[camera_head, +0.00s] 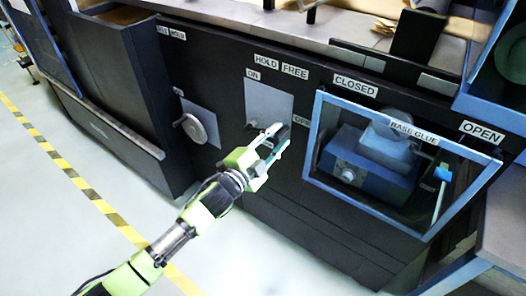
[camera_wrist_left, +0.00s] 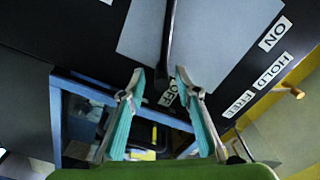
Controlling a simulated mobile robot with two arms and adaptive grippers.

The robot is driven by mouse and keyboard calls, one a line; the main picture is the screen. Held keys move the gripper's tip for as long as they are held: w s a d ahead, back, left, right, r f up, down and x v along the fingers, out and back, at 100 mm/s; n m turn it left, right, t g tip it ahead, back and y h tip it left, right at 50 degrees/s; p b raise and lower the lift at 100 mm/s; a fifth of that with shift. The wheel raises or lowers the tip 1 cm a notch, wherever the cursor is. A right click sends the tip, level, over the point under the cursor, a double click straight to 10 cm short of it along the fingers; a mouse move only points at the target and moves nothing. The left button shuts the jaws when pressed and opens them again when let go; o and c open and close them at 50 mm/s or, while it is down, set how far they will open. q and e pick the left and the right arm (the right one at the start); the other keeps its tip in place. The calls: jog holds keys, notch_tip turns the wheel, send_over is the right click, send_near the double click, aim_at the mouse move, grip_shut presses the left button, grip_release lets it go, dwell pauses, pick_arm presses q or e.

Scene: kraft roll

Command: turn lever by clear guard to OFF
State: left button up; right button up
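The grey lever plate (camera_head: 268,103) is on the dark machine front, left of the blue-framed clear guard (camera_head: 313,137). My left gripper (camera_head: 281,137) is in front of the plate's lower right part and hides most of the lever in the head view. In the left wrist view the lever (camera_wrist_left: 168,38) is a thin dark bar over the plate, its end pointing toward the OFF label (camera_wrist_left: 171,93). The fingers of my left gripper (camera_wrist_left: 160,74) are apart on either side of the lever's end, with gaps visible. The ON label (camera_wrist_left: 275,33) is at the upper right. My right gripper is out of view.
A round grey knob (camera_head: 194,128) on its own plate is left of the lever. Behind the guard is a blue unit labelled BASE GLUE (camera_head: 368,160). HOLD and FREE labels (camera_head: 281,66) are above the plate. Open floor (camera_head: 60,200) lies at the left.

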pick_arm(q)
jog(key=v, duration=0.9)
jog(key=shift+s+a, duration=0.2)
jog(key=shift+s, duration=0.15)
